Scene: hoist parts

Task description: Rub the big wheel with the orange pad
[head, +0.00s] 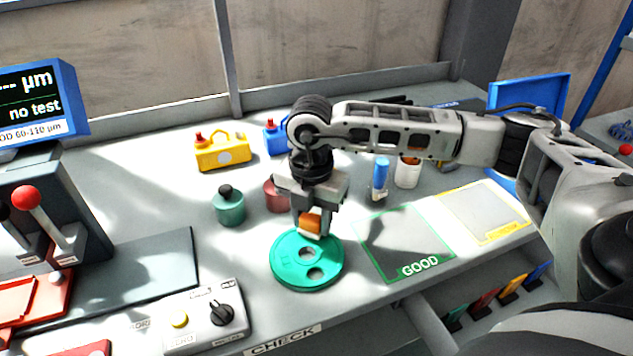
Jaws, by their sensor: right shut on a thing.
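The big wheel (291,273) is a flat green disc with a hole in its middle and a second hole near its front. It lies on the grey bench in front of my right arm. My right gripper (312,222) points down over the wheel's back edge. It is shut on the orange pad (311,223), which shows between the fingers. The pad is at or just above the wheel's top; I cannot tell whether they touch. My left gripper is not in view.
A green pot (229,207) and a dark red pot (275,196) stand behind the wheel. A yellow can (222,152) is farther back. The GOOD mat (405,245) lies to the right, beside a yellow-edged mat (484,212). A knob box (205,318) is front left.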

